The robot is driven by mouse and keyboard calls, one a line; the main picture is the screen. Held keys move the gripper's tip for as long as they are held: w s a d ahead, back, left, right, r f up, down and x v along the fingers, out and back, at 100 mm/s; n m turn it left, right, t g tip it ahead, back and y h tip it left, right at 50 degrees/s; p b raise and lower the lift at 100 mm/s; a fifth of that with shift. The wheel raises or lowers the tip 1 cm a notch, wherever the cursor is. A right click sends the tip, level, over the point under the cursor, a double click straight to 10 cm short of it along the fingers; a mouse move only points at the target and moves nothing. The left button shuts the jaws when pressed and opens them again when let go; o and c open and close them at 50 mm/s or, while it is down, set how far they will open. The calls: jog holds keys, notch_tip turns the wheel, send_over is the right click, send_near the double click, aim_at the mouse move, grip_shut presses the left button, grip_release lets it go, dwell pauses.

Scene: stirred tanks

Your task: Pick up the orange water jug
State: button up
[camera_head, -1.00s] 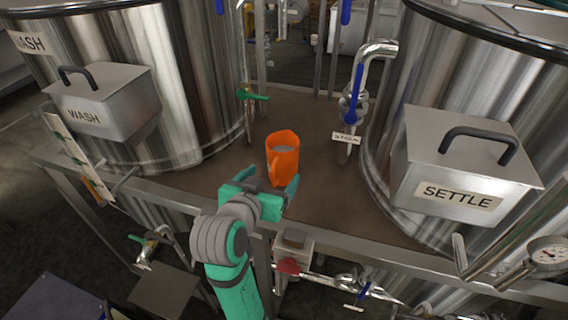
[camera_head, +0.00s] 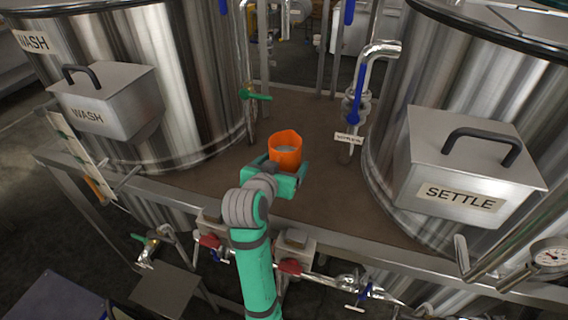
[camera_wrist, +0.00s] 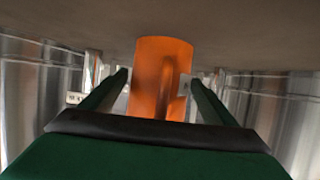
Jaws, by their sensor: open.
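The orange water jug (camera_head: 286,146) stands upright on the brown platform (camera_head: 325,190) between the two steel tanks. Grey contents show inside its rim in the head view. My gripper (camera_head: 283,170) is open at the jug's near side, and its palm hides the jug's lower part in that view. In the wrist view the jug (camera_wrist: 160,75) lies between the two green fingers (camera_wrist: 157,88), with its handle (camera_wrist: 165,88) facing my palm. A gap shows on each side, so the fingers look apart from the jug.
The WASH tank (camera_head: 190,80) is on the left and the SETTLE tank (camera_head: 390,140) on the right. A green-handled valve (camera_head: 255,96) and a blue-handled pipe (camera_head: 356,95) stand behind the jug. A metal rail (camera_head: 340,238) edges the platform's front.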

jog(key=shift+w+d+f, duration=0.1)
jog(key=shift+w+f, duration=0.05)
jog(key=shift+w, duration=0.15)
jog(key=c, duration=1.8)
